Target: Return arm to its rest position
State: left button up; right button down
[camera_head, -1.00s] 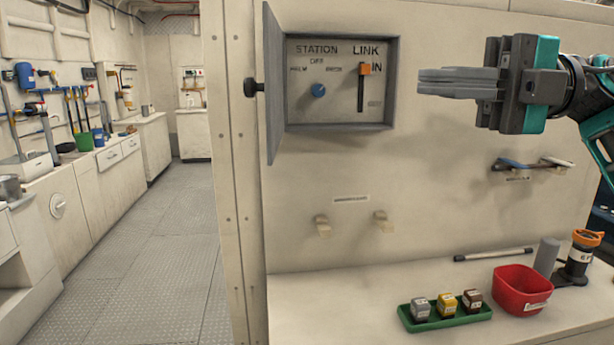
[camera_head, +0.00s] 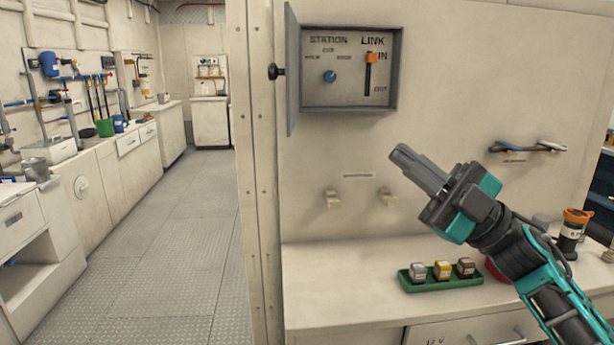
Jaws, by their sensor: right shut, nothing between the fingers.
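My right arm (camera_head: 545,270) comes in from the lower right, in front of the counter. Its right gripper (camera_head: 402,157) points up and left, its fingers together and empty, apart from the wall. It is below and slightly right of the open wall box (camera_head: 397,95). My left gripper is not in view.
A green tray (camera_head: 415,287) with several small jars stands on the counter (camera_head: 330,290). A red bowl (camera_head: 493,268) is mostly hidden behind my arm. An orange-topped container (camera_head: 571,232) stands at right. The aisle floor (camera_head: 170,220) at left is clear.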

jog(key=d+f+m+t+h, duration=0.3)
jog(key=f+m+t+h, duration=0.9)
jog(key=f+m+h, duration=1)
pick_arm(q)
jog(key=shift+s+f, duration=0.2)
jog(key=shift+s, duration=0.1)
pick_arm(e)
jog(key=s+f+m+g, duration=0.1)
jog(key=s+f+g, duration=0.1)
jog(key=s+f, duration=0.4)
jog(key=s+d+f+m+g, duration=0.1)
jog(key=s+f+g, duration=0.2)
jog(key=f, duration=0.9)
jog(key=s+f+g, duration=0.3)
jog(key=s+f, duration=0.5)
jog(key=f, duration=0.1)
jog(key=shift+s+d+m, duration=0.2)
jog(key=shift+s+m, duration=0.15)
jog(key=shift+m, duration=0.05)
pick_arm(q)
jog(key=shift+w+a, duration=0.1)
pick_arm(e)
jog(key=shift+a, duration=0.1)
